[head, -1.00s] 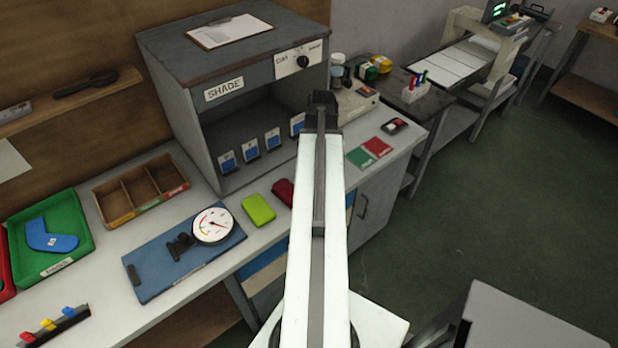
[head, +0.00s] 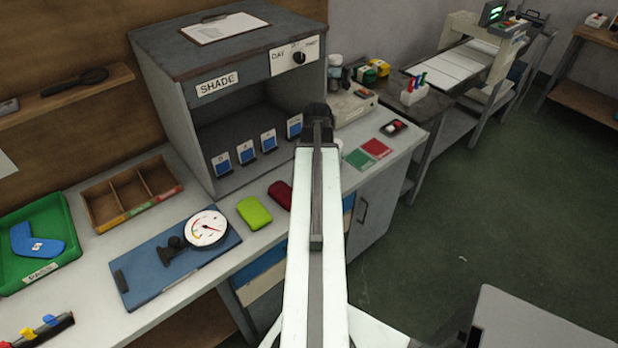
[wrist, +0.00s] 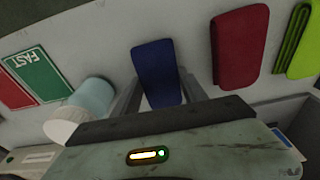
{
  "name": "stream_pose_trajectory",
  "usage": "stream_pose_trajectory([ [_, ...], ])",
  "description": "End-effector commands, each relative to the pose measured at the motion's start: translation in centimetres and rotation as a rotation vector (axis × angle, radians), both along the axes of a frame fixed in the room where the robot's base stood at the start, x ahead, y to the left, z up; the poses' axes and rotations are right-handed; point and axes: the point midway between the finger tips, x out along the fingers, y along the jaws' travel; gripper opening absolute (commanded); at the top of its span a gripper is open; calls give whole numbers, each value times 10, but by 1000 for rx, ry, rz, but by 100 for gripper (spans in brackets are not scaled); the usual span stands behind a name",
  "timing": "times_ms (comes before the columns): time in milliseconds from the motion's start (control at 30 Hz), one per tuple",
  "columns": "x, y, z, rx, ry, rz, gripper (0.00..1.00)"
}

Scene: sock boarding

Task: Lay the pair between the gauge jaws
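A dark blue folded sock pair (wrist: 157,70) lies on the bench in the wrist view. My gripper (wrist: 160,88) has its two grey fingers apart, one along each side of the blue pair, and looks open. Whether they touch it I cannot tell. In the head view my arm hides the blue pair and fingers. A dark red pair (head: 280,194) and a lime green pair (head: 254,212) lie to the left of the arm. The gauge jaws (head: 173,249) stand black and small on a blue board (head: 150,285), beside a white round dial (head: 206,228).
A grey SHADE cabinet (head: 160,105) rises at the back. A wooden divided tray (head: 105,225) and a green tray (head: 68,245) with a blue sock are at left. Red (wrist: 15,88) and green (wrist: 40,72) swatches and a pale blue-white cylinder (wrist: 92,95) are beside my gripper.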

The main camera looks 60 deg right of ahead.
Motion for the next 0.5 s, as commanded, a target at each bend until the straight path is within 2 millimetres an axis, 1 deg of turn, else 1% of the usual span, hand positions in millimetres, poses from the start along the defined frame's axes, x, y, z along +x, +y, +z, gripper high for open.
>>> stream_pose_trajectory([
  [33, 0, 0, 0, 0, 0, 0, 10],
  [67, 0, 0, 0, 0, 0, 0, 3],
  [267, 0, 0, 2, 0, 0, 1, 3],
  [367, 0, 0, 11, 0, 0, 1, 3],
  [500, 1, 0, 33, 0, 0, 1, 3],
])
